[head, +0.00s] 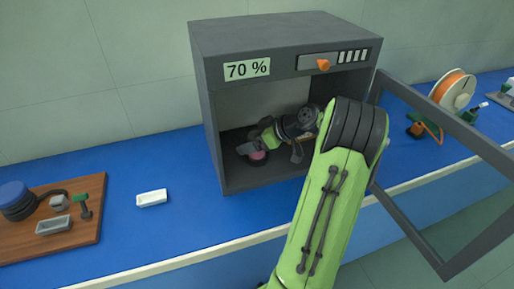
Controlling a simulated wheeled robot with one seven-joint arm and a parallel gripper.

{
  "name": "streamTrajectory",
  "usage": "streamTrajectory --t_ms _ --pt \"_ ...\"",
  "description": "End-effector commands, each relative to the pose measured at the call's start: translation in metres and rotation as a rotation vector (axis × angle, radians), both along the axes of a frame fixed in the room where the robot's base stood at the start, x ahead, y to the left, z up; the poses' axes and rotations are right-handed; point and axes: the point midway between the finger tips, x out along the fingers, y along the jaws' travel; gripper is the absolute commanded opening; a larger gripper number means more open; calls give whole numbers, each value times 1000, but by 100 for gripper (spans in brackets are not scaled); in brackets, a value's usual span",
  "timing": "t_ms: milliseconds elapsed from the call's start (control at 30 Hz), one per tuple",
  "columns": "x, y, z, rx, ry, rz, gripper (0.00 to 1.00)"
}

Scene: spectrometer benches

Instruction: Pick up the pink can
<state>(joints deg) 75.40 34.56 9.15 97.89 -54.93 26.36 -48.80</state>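A small pink object, apparently the pink can (258,156), is on the floor of the dark open cabinet (211,120), towards its left side. Only part of it shows; dark parts of my gripper lie against or in front of it in the picture. My green arm reaches into the cabinet from the front right. My gripper (262,147) is inside, right at the pink object. Its fingers are small and dark against the shadowed interior, so I cannot tell whether they are open, shut or touching the can.
The cabinet's framed door (455,135) stands wide open on the right, jutting past the bench edge. A white block (152,198) and a wooden board (90,228) with tools are left on the blue bench (185,222). An orange spool (453,90) is at right.

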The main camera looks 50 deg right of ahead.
Motion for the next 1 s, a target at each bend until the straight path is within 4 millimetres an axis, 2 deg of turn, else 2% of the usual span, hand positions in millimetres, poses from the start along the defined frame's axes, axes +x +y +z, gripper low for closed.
streamTrajectory --t_ms 33,367,667,767,900,1000 --pt "0 0 0 0 0 0 76" --pt "0 0 0 0 0 0 26" --pt "0 0 5 0 -1 1 25" --pt "0 0 16 -2 -3 2 25" --pt "0 0 42 -5 -2 1 25" --pt "-15 16 36 2 2 0 25"
